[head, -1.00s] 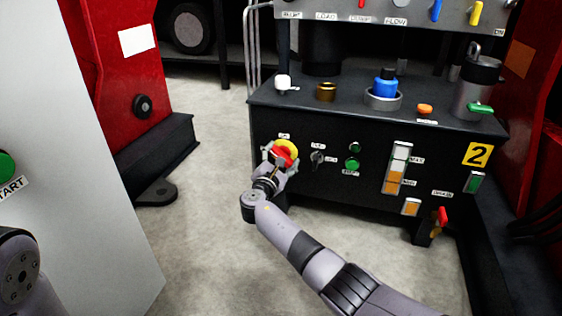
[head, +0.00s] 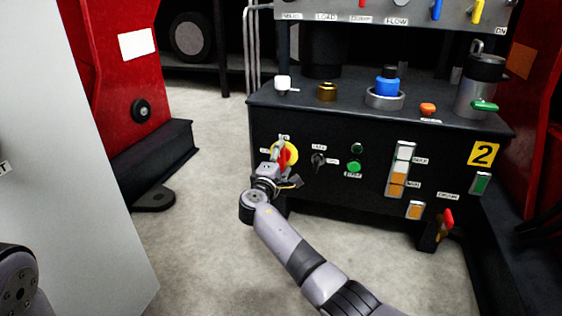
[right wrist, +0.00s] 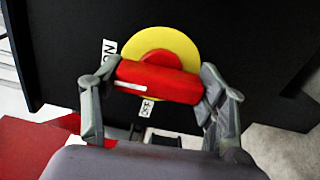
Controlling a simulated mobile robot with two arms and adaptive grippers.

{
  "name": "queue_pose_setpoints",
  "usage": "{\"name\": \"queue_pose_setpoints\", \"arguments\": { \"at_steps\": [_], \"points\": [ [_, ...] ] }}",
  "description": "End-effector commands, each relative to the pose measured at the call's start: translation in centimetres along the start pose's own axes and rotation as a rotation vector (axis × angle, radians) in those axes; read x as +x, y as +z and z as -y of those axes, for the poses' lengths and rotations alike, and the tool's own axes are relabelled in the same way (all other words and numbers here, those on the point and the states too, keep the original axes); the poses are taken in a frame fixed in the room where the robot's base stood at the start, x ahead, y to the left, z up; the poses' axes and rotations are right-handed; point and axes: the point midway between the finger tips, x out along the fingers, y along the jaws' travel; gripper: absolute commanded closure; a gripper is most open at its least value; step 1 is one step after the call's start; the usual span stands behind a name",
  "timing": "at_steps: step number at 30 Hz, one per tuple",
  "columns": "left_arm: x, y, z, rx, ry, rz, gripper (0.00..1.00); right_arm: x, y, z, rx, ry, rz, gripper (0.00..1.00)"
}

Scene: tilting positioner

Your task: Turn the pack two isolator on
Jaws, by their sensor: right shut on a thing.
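The pack two isolator is a red handle (head: 284,157) on a yellow disc (head: 292,150), at the left of the black cabinet front. My right gripper (head: 282,160) is shut on the handle. In the right wrist view, the two fingers (right wrist: 161,80) press on opposite ends of the red handle (right wrist: 165,80), in front of the yellow disc (right wrist: 165,38). The ON label (right wrist: 107,52) is left of the disc there and the OFF label (right wrist: 146,107) is below it. The handle lies roughly along the ON direction, with its white mark at that end. My left gripper is out of view.
Right of the isolator are a small black selector (head: 318,159), a green button (head: 354,167) and a level gauge (head: 400,169). A red-handled valve (head: 446,219) sits low right. The floor (head: 205,210) at left is clear.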

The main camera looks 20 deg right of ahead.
Motion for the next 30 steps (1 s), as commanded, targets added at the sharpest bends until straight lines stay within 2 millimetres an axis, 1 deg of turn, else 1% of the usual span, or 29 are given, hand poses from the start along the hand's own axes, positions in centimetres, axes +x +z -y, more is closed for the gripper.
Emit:
{"name": "queue_pose_setpoints", "arguments": {
  "at_steps": [9, 22, 23, 30],
  "points": [
    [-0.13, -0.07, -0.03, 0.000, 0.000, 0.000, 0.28, -0.02, 0.01, 0.11, 0.075, -0.002, 0.001, 0.62],
    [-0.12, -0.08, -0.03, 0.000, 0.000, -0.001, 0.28, -0.01, 0.02, 0.11, 0.083, -0.002, 0.001, 0.62],
    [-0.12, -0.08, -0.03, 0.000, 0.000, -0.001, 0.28, -0.01, 0.02, 0.11, 0.083, -0.003, 0.001, 0.32],
    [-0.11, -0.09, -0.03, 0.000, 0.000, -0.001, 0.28, 0.00, 0.01, 0.07, 0.081, -0.002, 0.000, 0.16]
  ]
}}
